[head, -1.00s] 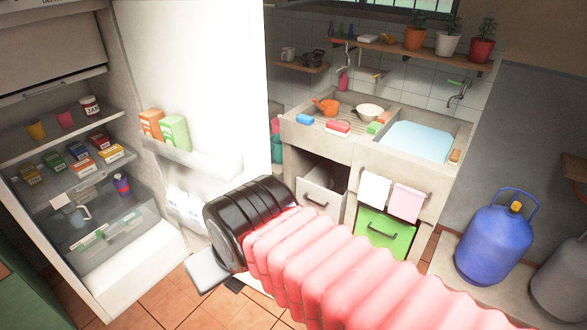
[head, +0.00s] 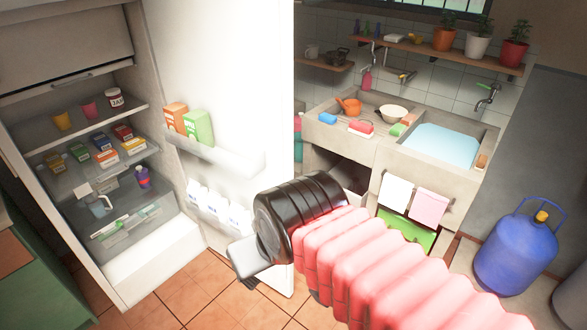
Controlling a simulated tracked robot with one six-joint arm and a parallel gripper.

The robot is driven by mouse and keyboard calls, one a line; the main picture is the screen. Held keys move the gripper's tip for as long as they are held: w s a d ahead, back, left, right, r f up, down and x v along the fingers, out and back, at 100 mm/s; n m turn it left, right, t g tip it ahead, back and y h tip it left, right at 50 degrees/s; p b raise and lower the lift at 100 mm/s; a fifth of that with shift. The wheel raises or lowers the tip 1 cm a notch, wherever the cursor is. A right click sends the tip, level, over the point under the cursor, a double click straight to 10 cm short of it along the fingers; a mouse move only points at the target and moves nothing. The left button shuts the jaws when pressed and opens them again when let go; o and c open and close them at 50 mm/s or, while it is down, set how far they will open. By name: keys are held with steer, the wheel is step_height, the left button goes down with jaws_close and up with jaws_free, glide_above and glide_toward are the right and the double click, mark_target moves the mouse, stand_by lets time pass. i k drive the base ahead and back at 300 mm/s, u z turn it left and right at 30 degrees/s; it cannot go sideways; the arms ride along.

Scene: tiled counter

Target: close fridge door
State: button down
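The fridge (head: 150,262) stands open at the left, its shelves showing jars, boxes and a bottle. Its white door (head: 240,80) is swung wide open, with its inner side facing me. The door's upper rack (head: 225,158) holds an orange and a green carton, and the lower rack holds white cartons. My gripper (head: 245,262) is at the end of my pink-sleeved arm, in front of the lower part of the door. A grey flat finger part shows; the fingertips' gap is hidden. I cannot tell whether it touches the door.
A sink counter (head: 345,142) with dishes is behind the door to the right. Towels hang on its front, above a green drawer. A blue gas cylinder (head: 515,255) stands at the right. Tiled floor (head: 195,295) is clear in front of the fridge. A green cabinet (head: 40,280) is at the lower left.

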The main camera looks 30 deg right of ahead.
mark_target(232, 61)
steer(key=u, duration=0.05)
steer(key=i, duration=1)
steer(key=z, duration=0.05)
